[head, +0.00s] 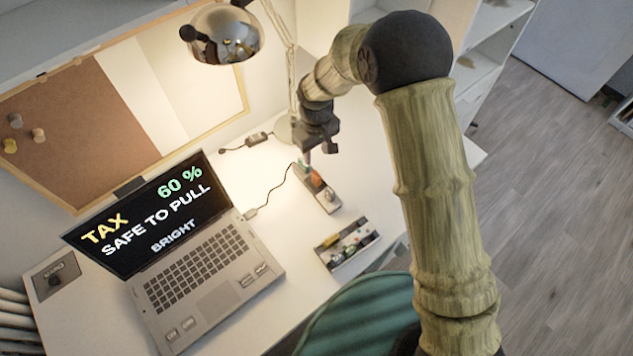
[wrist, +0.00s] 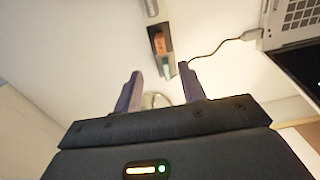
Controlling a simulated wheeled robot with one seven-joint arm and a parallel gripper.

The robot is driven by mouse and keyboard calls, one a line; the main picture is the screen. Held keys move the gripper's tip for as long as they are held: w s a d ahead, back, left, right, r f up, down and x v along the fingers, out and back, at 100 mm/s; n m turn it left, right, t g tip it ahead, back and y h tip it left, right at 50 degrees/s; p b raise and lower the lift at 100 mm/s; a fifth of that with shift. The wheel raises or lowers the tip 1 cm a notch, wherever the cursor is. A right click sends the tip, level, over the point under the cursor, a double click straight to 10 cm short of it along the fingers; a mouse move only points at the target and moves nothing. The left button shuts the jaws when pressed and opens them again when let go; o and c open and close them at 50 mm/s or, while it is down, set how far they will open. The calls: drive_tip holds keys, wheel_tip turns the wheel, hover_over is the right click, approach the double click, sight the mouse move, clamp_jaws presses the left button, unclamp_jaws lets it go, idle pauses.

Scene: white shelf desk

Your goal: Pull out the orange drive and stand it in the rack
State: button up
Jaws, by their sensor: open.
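The orange drive (head: 316,179) sits in a small dark hub (head: 328,200) on the white desk. It also shows in the wrist view (wrist: 160,44), beside a teal drive (wrist: 166,68) in the same hub. My gripper (head: 307,157) is open and empty above the hub's far end in the head view. In the wrist view its two fingers (wrist: 161,88) are spread, with the hub beyond their tips. What looks like the rack (head: 347,246), a small tray with several coloured pieces, stands nearer on the desk.
An open laptop (head: 200,260) stands on the left; its screen reads "TAX 60 % SAFE TO PULL BRIGHT". A cable (head: 272,194) runs from it to the hub. A lamp (head: 225,35) and a corkboard (head: 75,130) are behind. A teal chair (head: 360,315) is at the front edge.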

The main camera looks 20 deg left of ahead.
sight(316, 174)
wheel_tip(316, 174, down, 6)
drive_tip(key=shift+p, duration=0.5)
drive_tip(key=shift+s+d+f+p, duration=0.1)
drive_tip(key=shift+f+p, duration=0.4)
drive_tip(key=shift+f, duration=0.8)
drive_tip(key=shift+s+f+p, duration=0.1)
drive_tip(key=shift+f+p, duration=0.35)
drive_tip(key=shift+f, duration=0.85)
clamp_jaws()
